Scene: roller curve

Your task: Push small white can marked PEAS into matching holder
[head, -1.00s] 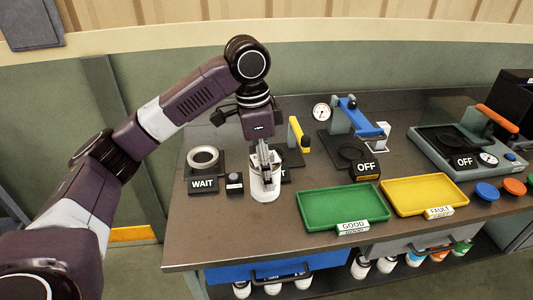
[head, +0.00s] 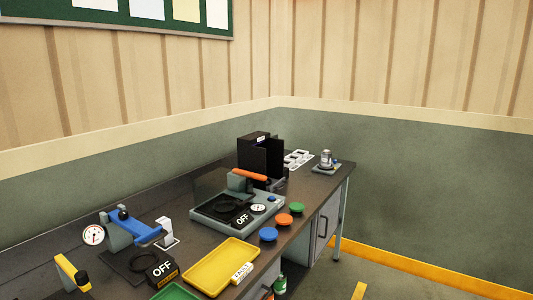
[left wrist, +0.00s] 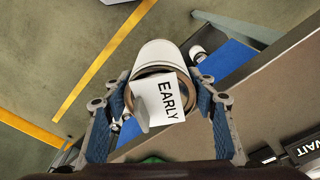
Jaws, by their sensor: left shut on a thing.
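In the left wrist view, my left gripper (left wrist: 163,98) is shut around a white can (left wrist: 160,55). A white tag reading EARLY (left wrist: 172,96) lies across the can's near end. No PEAS marking shows on the can. The can is out beyond the bench edge, with floor behind it. Neither gripper shows in the head view. A white rack with several openings (head: 298,158) stands at the far end of the bench; I cannot read any marking on it.
The bench holds a yellow tray (head: 222,265), a black press marked OFF (head: 225,208), a blue clamp device (head: 134,226), a black box (head: 262,158) and coloured round buttons (head: 290,220). A small stand with a metallic piece (head: 326,162) is at the far corner. A WAIT sign (left wrist: 305,148) is at right.

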